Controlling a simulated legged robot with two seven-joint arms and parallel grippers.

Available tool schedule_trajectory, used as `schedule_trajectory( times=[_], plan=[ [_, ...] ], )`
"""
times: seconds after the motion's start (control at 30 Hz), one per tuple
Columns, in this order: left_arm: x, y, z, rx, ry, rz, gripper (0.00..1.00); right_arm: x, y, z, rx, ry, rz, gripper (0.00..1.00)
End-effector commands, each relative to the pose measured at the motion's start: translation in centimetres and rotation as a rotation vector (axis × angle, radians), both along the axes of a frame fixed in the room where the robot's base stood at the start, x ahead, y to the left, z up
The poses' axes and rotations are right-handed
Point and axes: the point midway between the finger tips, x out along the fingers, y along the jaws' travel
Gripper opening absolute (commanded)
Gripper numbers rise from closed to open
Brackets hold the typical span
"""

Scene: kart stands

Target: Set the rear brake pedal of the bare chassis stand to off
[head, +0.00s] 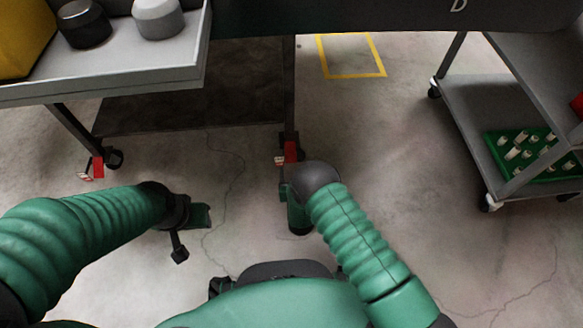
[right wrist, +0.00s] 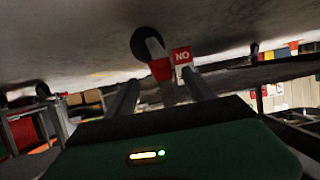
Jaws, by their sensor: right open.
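A stand with a dark lower shelf (head: 190,100) is ahead of me; I cannot tell if it is the bare chassis stand. One red brake pedal (head: 291,151) with a small label is at its right leg. Another red pedal (head: 98,167) is by its left caster. My right gripper (right wrist: 162,80) is open. In the right wrist view, a red pedal (right wrist: 160,68) shows ahead between its fingers, beside a caster wheel (right wrist: 146,43) and a red-and-white label (right wrist: 182,60) reading "NO" in this tilted view. I cannot tell if they touch. My left gripper (head: 188,232) hangs over bare floor, its jaws unclear.
A grey tray top (head: 150,75) with a black knob and a grey knob overhangs at upper left. A grey cart (head: 465,100) with a green tray (head: 490,150) of pale parts stands at right. A yellow floor square (head: 350,75) lies beyond. Floor between is clear.

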Motion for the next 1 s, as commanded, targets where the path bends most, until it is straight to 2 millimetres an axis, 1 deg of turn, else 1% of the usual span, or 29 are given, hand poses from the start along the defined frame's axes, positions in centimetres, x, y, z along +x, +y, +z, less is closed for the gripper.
schedule_trajectory(
  times=[0.03, 0.2, 0.3, 0.4, 0.63, 0.67, 1.0],
  plan=[
    [0.0, 0.0, -2.0, 0.0, 0.0, 0.0, 0.36, 1.3, 0.0, -1.4, 0.001, -0.005, -0.001, 0.62],
    [0.0, 0.0, -4.5, 0.0, 0.0, 0.0, 0.36, 4.7, 0.0, -2.6, 0.0, -0.003, -0.001, 0.62],
    [0.0, 0.0, -5.1, 0.0, 0.0, 0.0, 0.36, 5.8, 0.0, -2.8, 0.0, -0.001, -0.001, 0.62],
    [0.0, 0.0, -5.3, 0.0, 0.0, 0.0, 0.36, 6.4, 0.0, -2.8, 0.0, -0.001, 0.0, 0.62],
    [0.0, 0.0, -5.2, 0.0, 0.0, 0.0, 0.36, 6.4, 0.0, -2.6, -0.001, 0.001, 0.0, 0.62],
    [0.0, 0.0, -5.2, 0.0, 0.0, 0.0, 0.36, 6.4, 0.0, -2.6, -0.001, 0.001, 0.0, 0.59],
    [0.0, 0.0, -5.2, 0.0, 0.0, 0.0, 0.36, 6.4, 0.0, -2.6, -0.001, 0.001, 0.0, 0.15]
  ],
)
